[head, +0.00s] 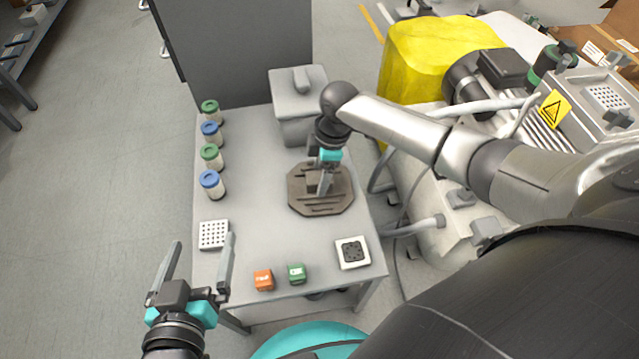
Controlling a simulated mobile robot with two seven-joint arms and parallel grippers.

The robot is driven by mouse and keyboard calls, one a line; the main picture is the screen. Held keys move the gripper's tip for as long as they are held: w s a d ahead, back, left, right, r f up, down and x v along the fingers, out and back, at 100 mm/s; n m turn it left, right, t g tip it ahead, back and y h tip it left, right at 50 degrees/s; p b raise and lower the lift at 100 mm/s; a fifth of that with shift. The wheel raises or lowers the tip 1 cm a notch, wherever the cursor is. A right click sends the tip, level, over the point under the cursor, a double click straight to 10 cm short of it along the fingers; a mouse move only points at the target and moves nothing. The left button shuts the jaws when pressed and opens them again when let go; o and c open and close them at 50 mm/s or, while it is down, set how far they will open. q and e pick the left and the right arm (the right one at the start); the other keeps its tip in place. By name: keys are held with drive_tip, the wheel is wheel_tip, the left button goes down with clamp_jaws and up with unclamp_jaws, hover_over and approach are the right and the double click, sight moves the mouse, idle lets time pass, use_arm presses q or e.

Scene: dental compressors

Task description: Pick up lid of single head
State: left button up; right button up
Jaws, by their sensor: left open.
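A dark brown eight-sided ribbed plate (332,204), which looks like the lid, lies on the grey table. My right gripper (321,186) points down over its middle, with its fingers at a small raised block there. I cannot tell whether the fingers grip that block. A grey box (297,125) with a knobbed cover (300,82) stands at the back of the table, behind the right gripper. My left gripper (203,250) is open and empty at the table's front left corner, with its fingers pointing away from me.
Several jars with green and blue caps (210,157) line the table's left edge. A white perforated block (213,234), an orange cube (263,280), a green cube (296,273) and a white-framed dark square (352,253) lie nearer. Compressor machinery (430,190) crowds the right.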

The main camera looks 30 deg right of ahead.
clamp_jaws()
idle(0.4)
drive_tip(key=shift+r, duration=0.1)
idle(0.6)
